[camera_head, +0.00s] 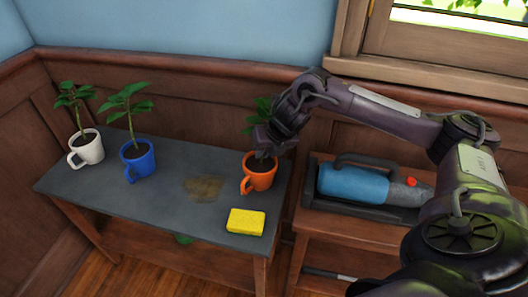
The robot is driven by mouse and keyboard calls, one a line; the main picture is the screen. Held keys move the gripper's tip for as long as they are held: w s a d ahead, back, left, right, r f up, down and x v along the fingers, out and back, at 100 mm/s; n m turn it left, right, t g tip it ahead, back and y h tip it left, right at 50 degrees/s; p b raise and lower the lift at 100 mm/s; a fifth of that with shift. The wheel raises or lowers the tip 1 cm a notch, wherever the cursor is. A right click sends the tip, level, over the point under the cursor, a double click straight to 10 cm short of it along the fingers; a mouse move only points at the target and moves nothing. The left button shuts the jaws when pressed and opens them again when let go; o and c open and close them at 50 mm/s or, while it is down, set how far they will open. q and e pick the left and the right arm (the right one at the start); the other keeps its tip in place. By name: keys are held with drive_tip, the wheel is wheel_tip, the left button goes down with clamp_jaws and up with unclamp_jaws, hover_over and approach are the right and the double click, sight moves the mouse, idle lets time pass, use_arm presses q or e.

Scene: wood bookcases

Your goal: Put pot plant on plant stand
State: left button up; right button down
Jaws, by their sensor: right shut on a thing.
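An orange mug-shaped pot (259,176) with a green plant (264,105) is at the right end of the grey-topped stand (130,200). It looks upright and on the top or very close to it. My right gripper (262,155) is shut on this pot plant near the pot's rim, hiding part of its stem and leaves; the exact contact is hard to see. A white pot plant (87,150) and a blue pot plant (138,163) stand at the stand's left end. My left gripper is not in view.
A yellow sponge (246,222) lies near the stand's front right, beside a brown stain (203,188). A blue handheld vacuum (355,184) sits on a lower wooden unit (310,222) to the right. The wall is close behind.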

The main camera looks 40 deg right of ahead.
drive_tip(key=c, duration=1.5)
unclamp_jaws()
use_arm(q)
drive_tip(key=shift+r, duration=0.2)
